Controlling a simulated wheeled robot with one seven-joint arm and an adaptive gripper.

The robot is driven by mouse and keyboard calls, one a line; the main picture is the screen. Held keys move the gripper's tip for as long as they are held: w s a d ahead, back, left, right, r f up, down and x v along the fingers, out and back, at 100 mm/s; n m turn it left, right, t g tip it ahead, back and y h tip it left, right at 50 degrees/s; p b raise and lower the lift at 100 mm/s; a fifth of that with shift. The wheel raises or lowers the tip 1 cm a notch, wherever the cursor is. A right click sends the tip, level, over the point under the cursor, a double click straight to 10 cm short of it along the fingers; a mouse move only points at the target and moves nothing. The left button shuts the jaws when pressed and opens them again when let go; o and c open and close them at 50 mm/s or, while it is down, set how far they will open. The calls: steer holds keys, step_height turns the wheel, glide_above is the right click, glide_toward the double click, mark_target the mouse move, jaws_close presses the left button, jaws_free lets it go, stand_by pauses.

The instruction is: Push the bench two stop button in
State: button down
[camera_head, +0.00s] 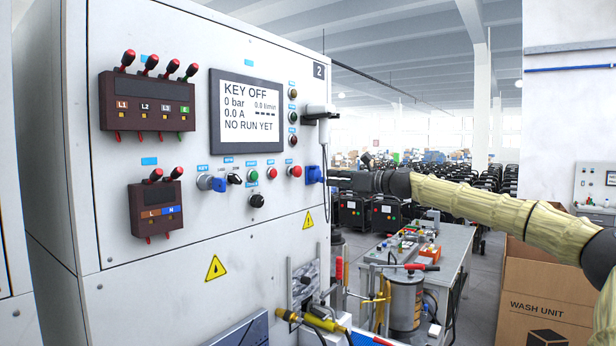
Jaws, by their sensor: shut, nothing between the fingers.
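The bench two panel (220,225), marked with a 2, fills the left half of the view. Below its screen (247,105) is a row of controls: a green button (253,175), a red button (271,173) beside it, and a larger red button (295,171) further right. Their labels are too small to read, so I cannot tell which red one is the stop button. My gripper (334,178) is shut and empty, pointing left at the panel's right edge, right of both red buttons. A blue socket (314,174) lies between it and them.
A blue-tagged key switch (205,182) and black knobs (257,200) share the panel. Below stand hose fittings (310,318) and a metal table (455,255); a cardboard box (545,290) is at right.

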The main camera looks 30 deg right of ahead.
mark_target(300, 176)
steer(key=shift+p+x, duration=1.9)
steer(key=shift+x, duration=3.2)
